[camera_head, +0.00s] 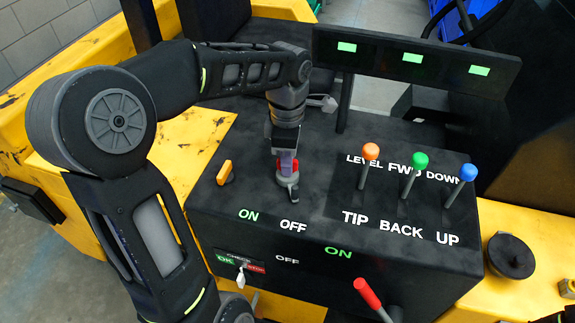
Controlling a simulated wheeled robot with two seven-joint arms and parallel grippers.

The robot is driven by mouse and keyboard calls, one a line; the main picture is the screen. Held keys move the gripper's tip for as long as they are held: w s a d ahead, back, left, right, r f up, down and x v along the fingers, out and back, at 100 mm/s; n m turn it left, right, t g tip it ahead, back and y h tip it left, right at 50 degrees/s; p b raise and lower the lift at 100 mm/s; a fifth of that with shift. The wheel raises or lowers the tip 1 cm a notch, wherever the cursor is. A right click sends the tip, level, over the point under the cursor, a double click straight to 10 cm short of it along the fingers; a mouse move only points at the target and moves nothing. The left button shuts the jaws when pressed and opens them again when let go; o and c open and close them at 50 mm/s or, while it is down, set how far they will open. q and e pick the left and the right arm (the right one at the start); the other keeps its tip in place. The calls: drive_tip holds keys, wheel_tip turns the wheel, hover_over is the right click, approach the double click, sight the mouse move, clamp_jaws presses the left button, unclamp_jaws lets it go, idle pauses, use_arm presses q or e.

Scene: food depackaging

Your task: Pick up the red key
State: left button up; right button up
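My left gripper (287,158) points down over the black control panel, at the switch beside the ON and OFF labels. A small red key (295,165) shows right at its fingertips, above a grey switch base (288,182). My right gripper is not in view.
Orange (371,151), green (420,161) and blue (468,172) levers rise to the right. A red-handled lever (367,292) is at the front. A screen bar (412,60) stands behind.

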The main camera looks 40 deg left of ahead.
use_arm(q)
clamp_jaws()
drive_tip(key=shift+r, duration=0.1)
drive_tip(key=shift+r, duration=0.25)
wheel_tip(320, 180, up, 6)
drive_tip(key=shift+f+b, duration=0.2)
drive_tip(key=shift+b, duration=0.25)
wheel_tip(320, 180, up, 3)
drive_tip(key=shift+r+p, duration=0.15)
drive_tip(key=shift+p, duration=0.75)
drive_tip(key=shift+r, duration=0.3)
drive_tip(key=shift+f, duration=0.1)
